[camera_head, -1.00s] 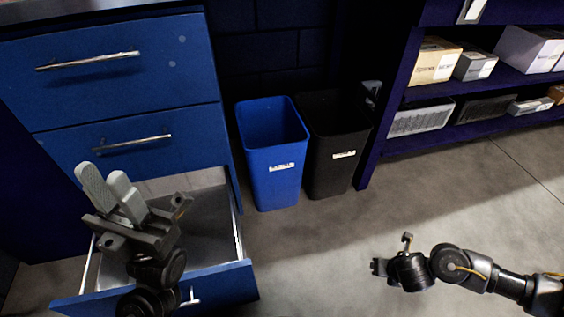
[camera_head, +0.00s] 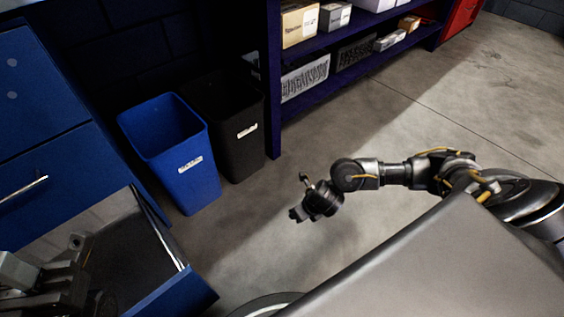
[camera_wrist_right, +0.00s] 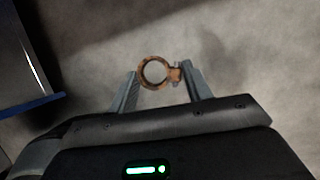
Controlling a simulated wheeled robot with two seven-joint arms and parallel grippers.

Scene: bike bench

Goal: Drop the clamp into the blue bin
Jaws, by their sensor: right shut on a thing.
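The clamp (camera_wrist_right: 154,72) is a small copper-brown ring with a lug on its right side. In the right wrist view it sits between the fingertips of my right gripper (camera_wrist_right: 162,80), which is shut on it. In the head view my right gripper (camera_head: 300,198) hangs above the floor, to the right of the blue bin and apart from it; the clamp is too small to make out clearly there. The blue bin (camera_head: 190,183) is open-topped, with a white label, and stands on the floor. My left gripper (camera_head: 35,275) is partly cut off at the lower left, over the open drawer.
A black bin (camera_head: 242,155) stands right beside the blue bin. An open blue drawer (camera_head: 175,295) juts out in front, at lower left. A blue shelf unit (camera_head: 273,110) with boxes stands behind to the right. The floor (camera_head: 400,120) on the right is clear.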

